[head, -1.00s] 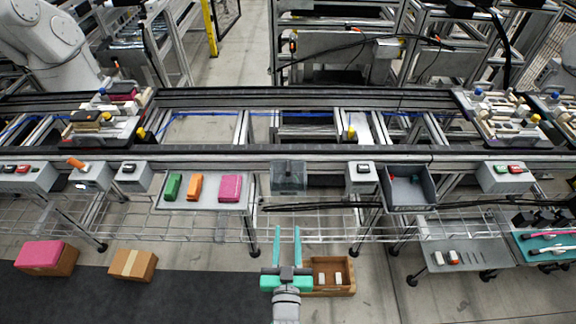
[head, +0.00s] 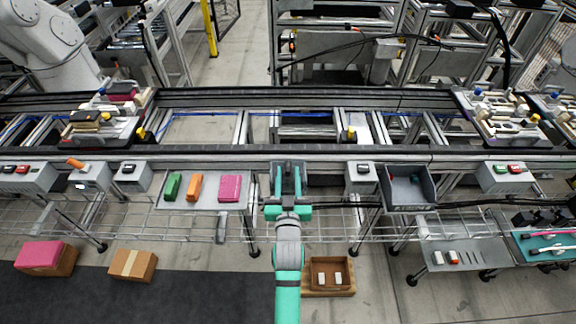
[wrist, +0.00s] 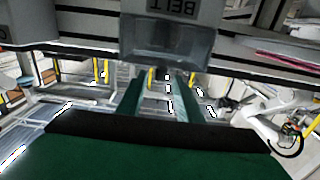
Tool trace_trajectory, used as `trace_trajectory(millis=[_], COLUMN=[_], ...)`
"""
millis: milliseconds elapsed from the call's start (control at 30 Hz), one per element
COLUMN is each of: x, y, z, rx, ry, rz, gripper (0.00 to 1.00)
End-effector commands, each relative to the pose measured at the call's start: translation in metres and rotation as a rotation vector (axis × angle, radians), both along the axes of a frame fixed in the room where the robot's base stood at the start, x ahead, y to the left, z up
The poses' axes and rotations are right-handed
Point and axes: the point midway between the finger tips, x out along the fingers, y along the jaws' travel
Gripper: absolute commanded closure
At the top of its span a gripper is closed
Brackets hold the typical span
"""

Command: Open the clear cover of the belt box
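The belt box (wrist: 205,12) is a grey box marked BELT, upside down in the wrist view at the top. Its clear cover (wrist: 165,46) is a see-through grey panel, and it looks shut over the front. In the head view the cover (head: 288,171) hangs at the middle of the conveyor's front rail. My gripper (head: 287,180) has its two teal fingers apart and overlapping the cover's sides in this view. In the wrist view the open fingers (wrist: 159,88) point toward the cover's edge with nothing between them. I cannot tell whether they touch it.
The conveyor rail (head: 330,152) runs behind the box. A tray with green, orange and pink blocks (head: 205,192) is to the left. A button box (head: 361,175) and a dark bin (head: 409,187) are to the right. A wire shelf and cables run below.

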Motion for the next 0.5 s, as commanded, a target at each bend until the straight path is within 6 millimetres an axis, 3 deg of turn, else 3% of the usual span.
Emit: trace_trajectory(millis=[200, 500], x=[0.029, 0.041], y=[0.0, 0.0], z=[0.0, 0.0], rx=[0.001, 0.0], ry=[-0.001, 0.0], rz=[0.001, 0.001], gripper=[0.67, 0.67])
